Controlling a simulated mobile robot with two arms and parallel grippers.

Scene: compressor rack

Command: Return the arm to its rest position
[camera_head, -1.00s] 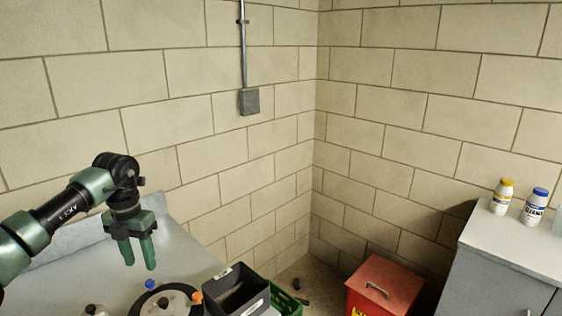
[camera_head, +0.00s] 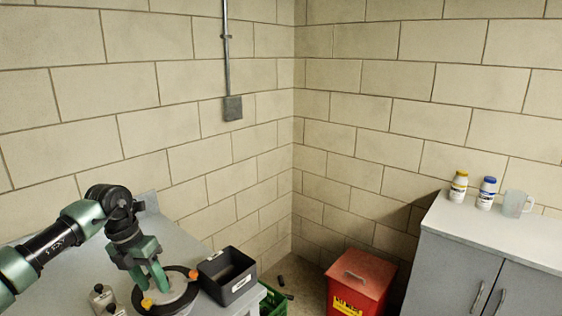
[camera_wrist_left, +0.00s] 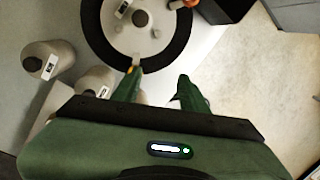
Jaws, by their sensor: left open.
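My left arm comes in from the left in the head view. Its green left gripper (camera_head: 154,284) points down over the bench, in front of a round dark-rimmed device (camera_head: 190,291), and covers part of it. In the left wrist view the two fingers (camera_wrist_left: 160,80) are apart with nothing between them. The device's black ring (camera_wrist_left: 94,45) lies just beyond the fingertips there. One finger overlaps its edge in the picture; I cannot tell whether it touches. My right gripper is not in view.
Two small labelled canisters (camera_head: 101,296) stand on the bench left of the device. A black open bin (camera_head: 228,275) stands right of it. A red lidded box (camera_head: 358,282) is on the floor. A grey cabinet (camera_head: 470,262) at right carries two bottles and a mug.

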